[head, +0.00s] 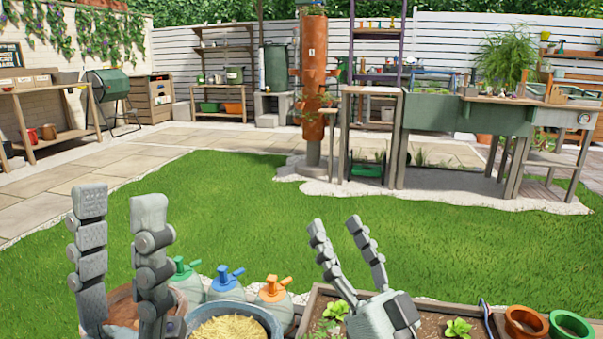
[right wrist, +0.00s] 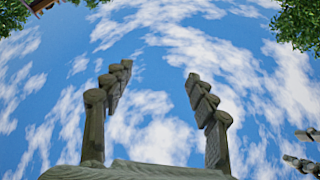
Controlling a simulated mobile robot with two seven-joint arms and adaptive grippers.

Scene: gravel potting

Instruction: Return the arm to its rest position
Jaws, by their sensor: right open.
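My right gripper (head: 336,224) points up over the planter in the head view. Its two fingers are spread, with nothing between them. In the right wrist view the same gripper (right wrist: 158,74) is open against blue sky and cloud. My left gripper (head: 120,200) also points up, at the lower left of the head view. Its fingers stand apart and nothing is held between their tips. The grey finger parts at the right edge of the right wrist view (right wrist: 303,150) seem to be my left gripper.
A wooden planter (head: 440,304) with seedlings lies below my right gripper. Orange (head: 524,322) and green (head: 570,325) pots are at right. Open lawn lies beyond.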

